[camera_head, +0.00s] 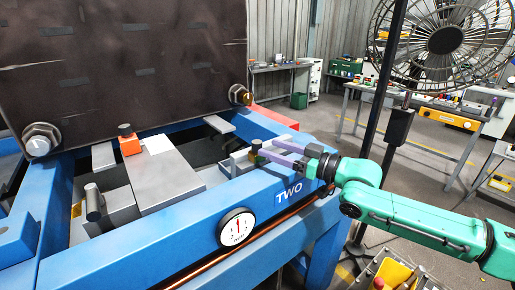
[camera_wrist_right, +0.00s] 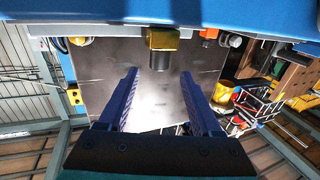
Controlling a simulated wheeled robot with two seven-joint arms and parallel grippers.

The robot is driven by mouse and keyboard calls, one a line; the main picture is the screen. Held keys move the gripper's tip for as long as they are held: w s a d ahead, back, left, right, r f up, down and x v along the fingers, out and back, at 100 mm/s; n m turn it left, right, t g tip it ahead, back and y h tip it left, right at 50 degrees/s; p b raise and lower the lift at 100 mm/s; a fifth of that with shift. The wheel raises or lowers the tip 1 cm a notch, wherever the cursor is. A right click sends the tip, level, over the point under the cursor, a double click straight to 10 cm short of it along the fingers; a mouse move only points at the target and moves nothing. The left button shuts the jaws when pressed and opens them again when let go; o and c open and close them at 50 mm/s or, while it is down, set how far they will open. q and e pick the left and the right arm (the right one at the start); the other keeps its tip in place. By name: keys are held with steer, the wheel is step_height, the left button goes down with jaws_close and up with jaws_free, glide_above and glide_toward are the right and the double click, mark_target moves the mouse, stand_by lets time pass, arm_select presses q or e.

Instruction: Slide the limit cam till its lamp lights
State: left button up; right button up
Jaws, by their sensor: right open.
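My right gripper (camera_head: 266,149) reaches in from the right over the blue frame marked TWO, its purple fingers apart. In the right wrist view the open fingers (camera_wrist_right: 160,76) hold nothing between them. A small dark block with a yellow part (camera_wrist_right: 162,46) shows just beyond the fingertips, roughly centred between them. In the head view a small dark-topped knob (camera_head: 256,147) stands at the fingertips, on a grey rail; it is probably the limit cam. I cannot tell whether the fingers touch it. No lit lamp can be made out. My left gripper is not in view.
A large dark panel (camera_head: 125,60) hangs over the blue frame (camera_head: 180,225). An orange block with a black knob (camera_head: 130,146) sits beside a grey plate (camera_head: 165,180). A round dial (camera_head: 237,228) is on the frame's front. A fan (camera_head: 446,40) stands behind my right arm.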

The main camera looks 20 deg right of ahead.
mark_target(257, 141)
steer(key=p+x, duration=0.3)
steer(key=x, duration=0.1)
steer(key=shift+w+a+r, duration=0.15)
steer(key=shift+w+a, duration=0.05)
steer(key=shift+w, duration=0.05)
steer(key=shift+w+a, duration=0.2)
steer(key=shift+w, duration=0.05)
steer(key=shift+w+a+f, duration=0.2)
steer(key=shift+w+f, duration=0.1)
steer(key=shift+w, duration=0.05)
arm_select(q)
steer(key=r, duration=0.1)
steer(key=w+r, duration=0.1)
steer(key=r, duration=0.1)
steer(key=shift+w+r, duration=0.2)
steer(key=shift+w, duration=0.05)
arm_select(e)
jaws_close()
